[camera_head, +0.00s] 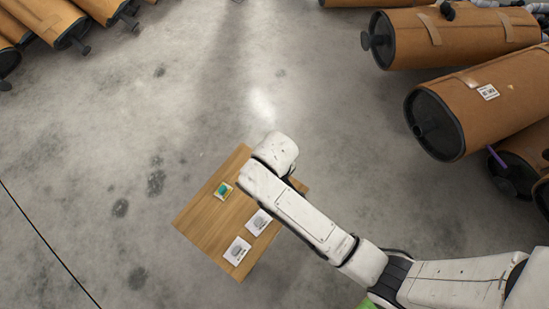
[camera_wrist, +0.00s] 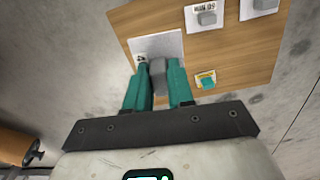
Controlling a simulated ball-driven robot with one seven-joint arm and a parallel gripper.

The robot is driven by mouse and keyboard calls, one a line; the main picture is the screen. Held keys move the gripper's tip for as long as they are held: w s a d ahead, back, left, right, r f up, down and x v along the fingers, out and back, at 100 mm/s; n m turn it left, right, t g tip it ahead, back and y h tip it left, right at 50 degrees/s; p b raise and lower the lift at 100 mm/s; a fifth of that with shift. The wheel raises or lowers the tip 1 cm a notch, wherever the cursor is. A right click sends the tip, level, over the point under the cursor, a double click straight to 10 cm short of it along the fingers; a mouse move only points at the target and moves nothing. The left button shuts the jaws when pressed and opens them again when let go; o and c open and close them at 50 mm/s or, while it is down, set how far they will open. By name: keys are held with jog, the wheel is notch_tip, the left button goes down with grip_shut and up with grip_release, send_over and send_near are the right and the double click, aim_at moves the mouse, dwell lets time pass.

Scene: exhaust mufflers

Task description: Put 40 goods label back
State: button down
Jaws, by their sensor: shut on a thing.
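In the wrist view my gripper (camera_wrist: 158,66) has its two teal fingers shut on the grey block of a white label (camera_wrist: 168,44). The fingers cover part of this label, and its number cannot be read. I cannot tell whether it touches the wooden table top (camera_wrist: 236,50) or is held just above it. Two more white labels with grey blocks lie on the table, one near the top middle (camera_wrist: 205,29) and one at the top right (camera_wrist: 246,14). In the head view my arm hides the gripper and the held label; the two other white labels (camera_head: 237,250) (camera_head: 259,222) show.
A small yellowish card with a teal block (camera_head: 223,190) lies on the table (camera_head: 198,213); it also shows in the wrist view (camera_wrist: 207,82). Brown mufflers lie at the upper right (camera_head: 470,110) and upper left (camera_head: 45,18). The concrete floor left of the table is clear.

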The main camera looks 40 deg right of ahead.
jog(key=s+a+f+n+b, duration=0.15)
jog(key=s+f, duration=0.25)
jog(key=s, duration=0.6)
jog(key=w+d+f+b, duration=0.1)
jog(key=w+f+b, duration=0.2)
jog(key=w, duration=0.1)
jog(key=w+d+f+b, duration=0.2)
jog(key=w+f, duration=0.1)
jog(key=w, duration=0.1)
jog(key=w+d+f+b, duration=0.1)
jog(key=w+f+b, duration=0.2)
jog(key=w, duration=0.1)
jog(key=shift+d+f+b, duration=0.15)
jog(key=shift+b, duration=0.15)
jog(key=shift+w+d+f+b, duration=0.1)
jog(key=shift+w+f+b, duration=0.2)
jog(key=shift+f, duration=0.1)
jog(key=shift+w+f+b, duration=0.1)
jog(key=shift+f+b, duration=0.75)
jog(key=shift+f, duration=0.75)
jog(key=c, duration=1)
grip_release()
jog(key=shift+f, duration=0.1)
